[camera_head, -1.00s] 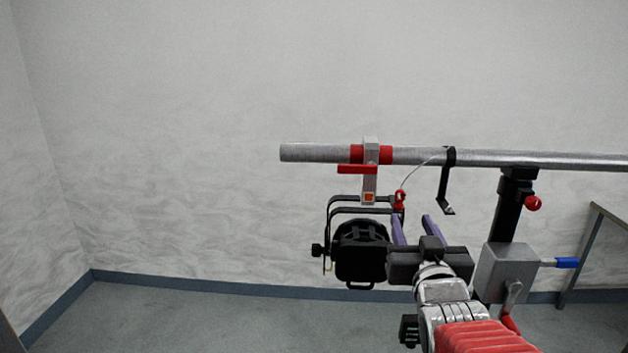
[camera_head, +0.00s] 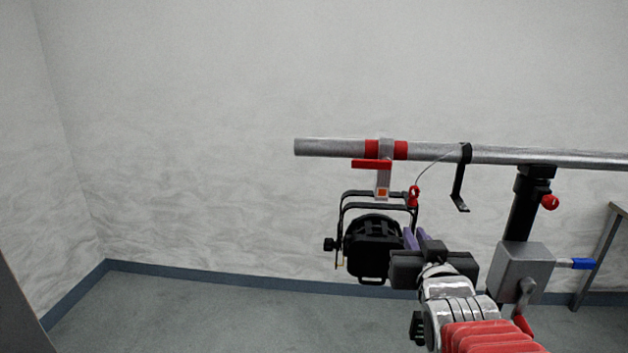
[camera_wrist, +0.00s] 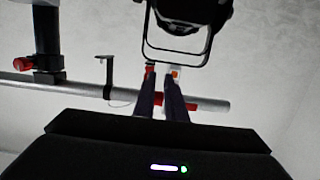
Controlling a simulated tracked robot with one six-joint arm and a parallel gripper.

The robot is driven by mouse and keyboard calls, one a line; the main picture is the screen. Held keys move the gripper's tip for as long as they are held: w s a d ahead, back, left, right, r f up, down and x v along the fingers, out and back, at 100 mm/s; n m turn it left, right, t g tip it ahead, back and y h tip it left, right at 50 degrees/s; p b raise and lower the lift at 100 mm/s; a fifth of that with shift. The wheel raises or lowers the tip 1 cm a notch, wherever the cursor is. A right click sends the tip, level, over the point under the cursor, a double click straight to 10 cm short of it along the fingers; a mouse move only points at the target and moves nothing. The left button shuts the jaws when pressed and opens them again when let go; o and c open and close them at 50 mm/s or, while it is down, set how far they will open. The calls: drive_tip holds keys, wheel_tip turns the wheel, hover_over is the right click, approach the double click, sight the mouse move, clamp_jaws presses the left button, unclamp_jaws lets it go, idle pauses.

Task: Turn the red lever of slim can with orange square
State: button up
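The slim can is a black lamp (camera_head: 373,250) hanging in a black yoke from a light metal clamp on a horizontal bar. The orange square (camera_head: 382,193) is on the clamp's lower part. The red lever (camera_head: 371,164) sticks out level to the left, just below the bar. My gripper (camera_head: 415,236) has purple fingers, beside the lamp's right side in the head view and below the lever. In the wrist view, a narrow gap shows between the fingers (camera_wrist: 160,92), with nothing visibly held. There, the orange square (camera_wrist: 175,73) and red lever (camera_wrist: 193,103) show near the right finger, the lever partly hidden.
The silver bar (camera_head: 330,147) runs to the right. A red safety clip (camera_head: 414,196) with a thin cable joins a black hook (camera_head: 461,180). The left side is free.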

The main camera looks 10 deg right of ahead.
drive_tip(key=s+a+f+g, duration=0.1)
drive_tip(key=s+a+f, duration=0.1)
drive_tip(key=s+a+f+g+y, duration=0.1)
drive_tip(key=s+a+f+g, duration=0.1)
drive_tip(key=s+a+f+n+g+y, duration=0.1)
drive_tip(key=a+f, duration=0.1)
drive_tip(key=shift+s+a+f, duration=0.25)
drive_tip(key=shift+s+a, duration=0.15)
clamp_jaws()
drive_tip(key=s+a+f+n+g+y, duration=0.1)
drive_tip(key=s+a+f+g, duration=0.1)
drive_tip(key=s, duration=0.4)
drive_tip(key=s+a+f+n+g+y, duration=0.1)
drive_tip(key=s+a+f+g, duration=0.2)
drive_tip(key=s, duration=0.3)
drive_tip(key=shift+a+g, duration=0.4)
drive_tip(key=shift+a, duration=0.45)
drive_tip(key=shift+s, duration=0.1)
